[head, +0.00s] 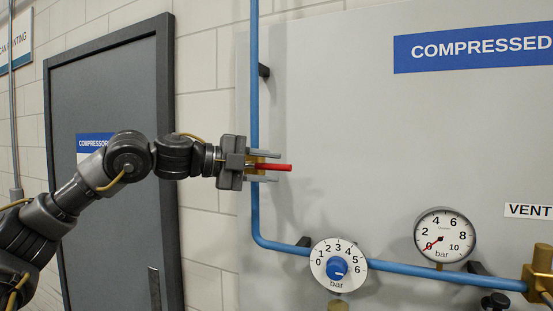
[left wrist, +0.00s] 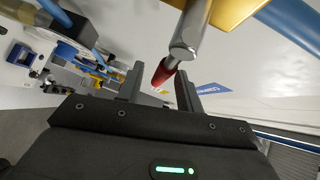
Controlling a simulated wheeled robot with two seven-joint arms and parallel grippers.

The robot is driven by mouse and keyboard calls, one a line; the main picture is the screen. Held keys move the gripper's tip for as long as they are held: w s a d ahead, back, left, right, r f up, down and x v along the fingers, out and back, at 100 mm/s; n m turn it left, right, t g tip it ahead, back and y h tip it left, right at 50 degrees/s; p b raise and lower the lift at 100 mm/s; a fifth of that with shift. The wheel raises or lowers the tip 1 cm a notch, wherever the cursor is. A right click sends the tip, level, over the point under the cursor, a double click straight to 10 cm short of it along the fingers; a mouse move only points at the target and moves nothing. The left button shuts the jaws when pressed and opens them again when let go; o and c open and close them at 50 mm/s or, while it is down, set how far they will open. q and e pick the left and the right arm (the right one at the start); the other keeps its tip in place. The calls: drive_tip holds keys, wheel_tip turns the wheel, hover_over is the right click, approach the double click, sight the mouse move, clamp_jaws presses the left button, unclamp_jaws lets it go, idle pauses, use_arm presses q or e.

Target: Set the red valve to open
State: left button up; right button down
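The red valve handle (head: 277,167) sticks out level to the right, across the upright blue pipe (head: 255,100). A bit of its brass body shows behind my gripper. My left gripper (head: 278,166) is open, with one finger above the handle and one below it. In the left wrist view the handle's red tip (left wrist: 163,73) and grey metal stem (left wrist: 187,38) show between and beyond the open fingers (left wrist: 158,88). A gap shows on both sides of the red tip, so the fingers do not grip it. My right gripper is not in view.
Below are a regulator dial (head: 337,266) with a blue knob and a round pressure gauge (head: 445,236) with its needle near 0. The blue pipe bends right to brass fittings (head: 541,270). A grey door (head: 110,100) stands left. The panel right of the handle is clear.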

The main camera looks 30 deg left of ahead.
use_arm(q)
drive_tip(key=shift+x, duration=0.9)
drive_tip(key=shift+d, duration=0.1)
clamp_jaws()
